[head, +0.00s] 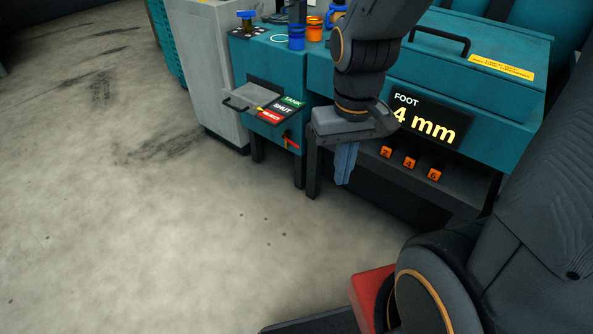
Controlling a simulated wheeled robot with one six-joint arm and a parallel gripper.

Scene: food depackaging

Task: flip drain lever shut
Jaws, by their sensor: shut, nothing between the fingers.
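A small red lever (291,143), which looks like the drain lever, is on the front of the teal cabinet (240,62), low down and tilted slightly down to the right. Above it is a label plate (281,110) reading TANK, SHUT and a partly legible red line. A small yellow mark shows at the plate's left end; I cannot tell whether it is a pointer. My gripper (343,182) hangs with its blue fingers down, shut and empty, to the right of the red lever in the picture and apart from it.
A grey drawer with a handle (250,99) sticks out left of the label plate. A teal machine with a "FOOT 4 mm" display (429,119) and orange buttons (410,162) stands behind my gripper. Blue and orange cups (297,40) stand on top. The floor (150,230) at left is clear.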

